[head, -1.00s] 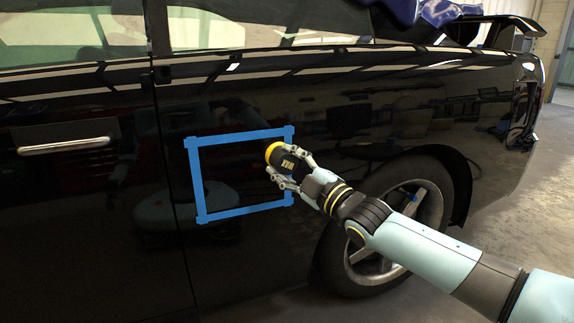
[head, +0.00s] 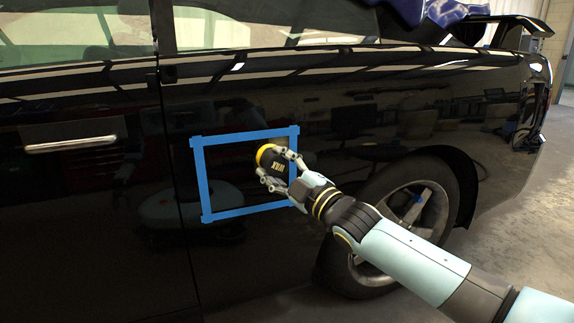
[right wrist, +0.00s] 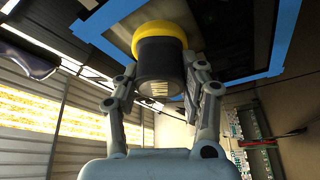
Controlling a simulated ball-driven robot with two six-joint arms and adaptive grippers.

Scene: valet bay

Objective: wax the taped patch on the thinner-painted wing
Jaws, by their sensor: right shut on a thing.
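A blue tape frame (head: 204,180) marks a rectangular patch on the glossy black rear wing (head: 340,115) of the car. My right gripper (head: 276,172) is shut on a dark cylindrical wax applicator (head: 272,160) with a yellow pad, lettered "WAX". It is over the right part of the taped patch. In the right wrist view the applicator (right wrist: 160,60) sits between the fingers, yellow end toward the panel, with blue tape (right wrist: 110,18) beside it. I cannot tell whether the pad touches the paint. My left gripper is not in view.
The door handle (head: 70,144) is on the door left of the patch, past a vertical door seam. The rear wheel (head: 400,220) is below right, behind my right arm. A blue cloth (head: 425,10) lies on the car at the top. Bare floor (head: 500,250) shows at right.

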